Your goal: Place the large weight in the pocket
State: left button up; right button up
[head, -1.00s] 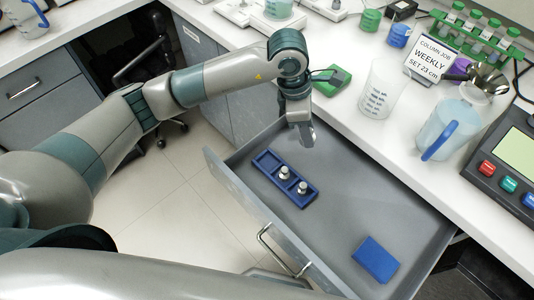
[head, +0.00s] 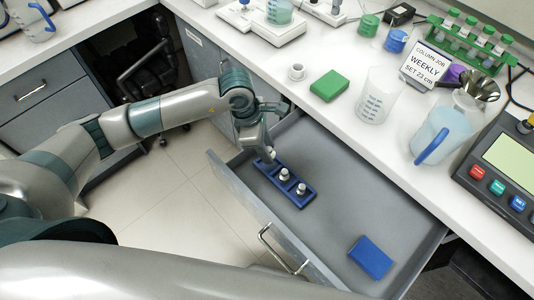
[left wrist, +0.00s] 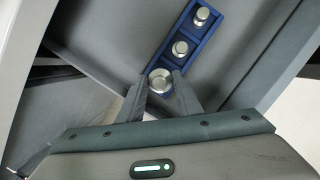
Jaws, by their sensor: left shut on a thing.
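The blue weight holder (head: 298,196) lies in the open drawer, a row of pockets with silver weights (head: 285,174) (head: 301,189) in its middle and near pockets. My left gripper (head: 270,154) is at the holder's far-left end pocket. In the left wrist view its fingers (left wrist: 160,86) are shut on the large weight (left wrist: 160,78), a silver round piece wider than the other two. The weight is at the end pocket; I cannot tell whether it is seated or just above. The fingers hide most of that pocket. My right gripper is out of view.
The grey drawer (head: 345,180) has bare floor right of the holder and a blue box (head: 371,257) near its front right. On the counter stand a green box (head: 329,86), a small white cup-like piece (head: 296,72), a clear beaker (head: 376,95) and a jug (head: 445,130).

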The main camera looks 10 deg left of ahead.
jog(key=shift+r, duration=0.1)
pick_arm(q)
jog(key=shift+f, duration=0.3)
notch_tip(320, 180, down, 3)
jog(key=shift+r+p, duration=0.1)
jog(key=shift+p, duration=0.7)
jog(key=shift+f, duration=0.25)
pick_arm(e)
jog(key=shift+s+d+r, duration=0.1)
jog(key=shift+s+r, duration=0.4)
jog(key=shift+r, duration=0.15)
pick_arm(q)
jog(key=shift+f, duration=0.15)
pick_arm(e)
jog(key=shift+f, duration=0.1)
pick_arm(q)
jog(key=o, duration=1.2)
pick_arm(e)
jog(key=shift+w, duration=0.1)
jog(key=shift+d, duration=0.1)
